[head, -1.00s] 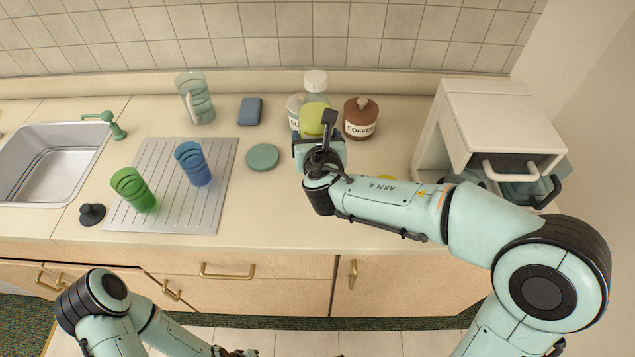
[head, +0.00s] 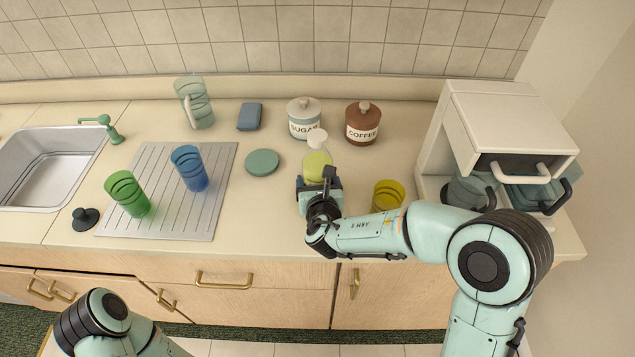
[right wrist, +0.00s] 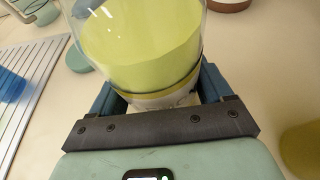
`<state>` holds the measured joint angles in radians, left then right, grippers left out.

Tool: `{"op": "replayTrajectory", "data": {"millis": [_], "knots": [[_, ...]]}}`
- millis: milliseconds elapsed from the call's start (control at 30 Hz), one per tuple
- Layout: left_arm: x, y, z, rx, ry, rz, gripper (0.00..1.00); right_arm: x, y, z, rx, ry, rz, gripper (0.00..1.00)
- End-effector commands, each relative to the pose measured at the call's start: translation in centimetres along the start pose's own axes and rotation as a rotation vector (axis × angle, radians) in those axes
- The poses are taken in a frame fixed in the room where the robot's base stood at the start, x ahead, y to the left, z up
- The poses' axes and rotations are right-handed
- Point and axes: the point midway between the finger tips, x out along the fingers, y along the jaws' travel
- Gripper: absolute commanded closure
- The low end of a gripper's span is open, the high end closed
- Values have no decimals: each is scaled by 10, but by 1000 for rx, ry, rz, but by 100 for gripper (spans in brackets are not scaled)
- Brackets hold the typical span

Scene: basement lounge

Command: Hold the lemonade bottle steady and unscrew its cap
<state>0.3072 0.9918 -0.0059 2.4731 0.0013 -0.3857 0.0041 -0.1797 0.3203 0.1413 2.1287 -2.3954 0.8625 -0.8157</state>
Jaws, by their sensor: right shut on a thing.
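The lemonade bottle (head: 317,166) is clear, with yellow liquid and a white cap (head: 317,139) on top. It stands upright near the counter's front middle in the head view. My right gripper (head: 319,184) is shut on its lower part. In the right wrist view the bottle (right wrist: 140,45) fills the space between the jaws of the gripper (right wrist: 155,95). The cap is out of that view. My left arm shows at the lower left of the head view, but its gripper is out of the picture.
A yellow cup (head: 388,195) stands just right of the bottle. Sugar (head: 304,118) and coffee (head: 362,124) jars stand behind. A green disc (head: 262,162), a drainboard (head: 215,220) with green (head: 127,193) and blue (head: 189,167) cups lie left. A coffee machine (head: 510,110) stands right.

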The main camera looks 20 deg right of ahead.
Motion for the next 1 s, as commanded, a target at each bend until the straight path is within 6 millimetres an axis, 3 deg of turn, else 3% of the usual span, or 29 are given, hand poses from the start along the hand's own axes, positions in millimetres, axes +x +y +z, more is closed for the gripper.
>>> {"op": "replayTrajectory", "data": {"millis": [300, 333, 367, 700, 1000], "knots": [[5, -2, 1, -1, -2, -1, 57, 1, 0, -1, 0, -5, 0, 100], [4, -2, 1, -1, -2, -1, 57, 1, 0, -2, -1, 0, 0, 11], [3, -2, 1, -1, -2, -1, 57, 1, 0, -2, -1, 0, 0, 1], [-2, 1, 0, 0, 1, 0, 57, -2, 0, 3, 0, -1, 1, 0], [8, -4, 2, -1, -4, -1, 57, -61, 1, 2, 0, -4, 4, 0]]}}
